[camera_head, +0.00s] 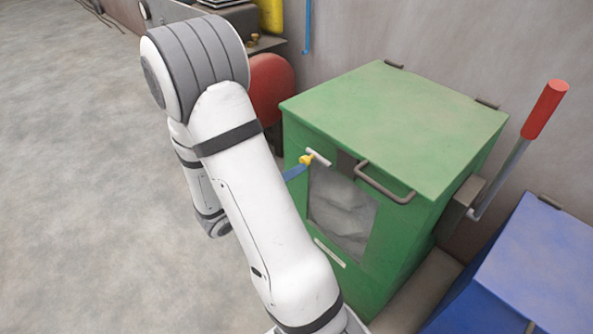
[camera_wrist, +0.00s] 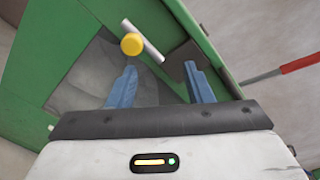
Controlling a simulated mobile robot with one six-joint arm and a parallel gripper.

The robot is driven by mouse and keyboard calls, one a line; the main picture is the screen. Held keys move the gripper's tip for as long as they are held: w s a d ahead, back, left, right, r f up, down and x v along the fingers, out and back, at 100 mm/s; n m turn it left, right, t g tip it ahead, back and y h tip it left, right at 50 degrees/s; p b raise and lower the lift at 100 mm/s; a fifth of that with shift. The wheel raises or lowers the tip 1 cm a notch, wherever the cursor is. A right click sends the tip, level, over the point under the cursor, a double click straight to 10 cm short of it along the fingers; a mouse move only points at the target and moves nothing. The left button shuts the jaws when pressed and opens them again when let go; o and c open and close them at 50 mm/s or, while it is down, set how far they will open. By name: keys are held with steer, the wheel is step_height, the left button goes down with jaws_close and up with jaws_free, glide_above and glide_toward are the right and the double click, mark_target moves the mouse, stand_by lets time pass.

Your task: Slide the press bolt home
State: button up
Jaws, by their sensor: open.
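The press bolt (camera_head: 319,157) is a short pale metal rod with a yellow knob (camera_head: 305,160), high on the front of the green press (camera_head: 402,115), near the lid edge. In the wrist view the bolt (camera_wrist: 152,50) lies slanted beyond my fingertips, and its yellow knob (camera_wrist: 131,44) is at its side. My gripper (camera_wrist: 161,70) is open, with two blue fingers apart and nothing between them. The knob appears just past the left finger's tip, not centred between the fingers. In the head view one blue finger shows just below the knob; whether it touches is unclear.
A bent lid handle (camera_head: 385,185) projects right of the bolt, above a grey window (camera_head: 342,212). A lever with a red grip (camera_head: 546,108) rises at the press's right side. A blue box (camera_head: 535,270) stands at right. Open floor (camera_head: 80,190) lies left.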

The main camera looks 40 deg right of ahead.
steer(key=w+d+f+n, duration=0.1)
steer(key=d, duration=0.1)
steer(key=w+d+n+t+b, duration=0.1)
steer(key=d, duration=0.2)
steer(key=w+d+f+n+t, duration=0.1)
steer(key=w+d, duration=0.1)
steer(key=shift+d+f+b, duration=0.15)
steer(key=shift+f+b, duration=0.2)
steer(key=shift+b, duration=0.05)
steer(key=shift+t, duration=0.3)
jaws_close()
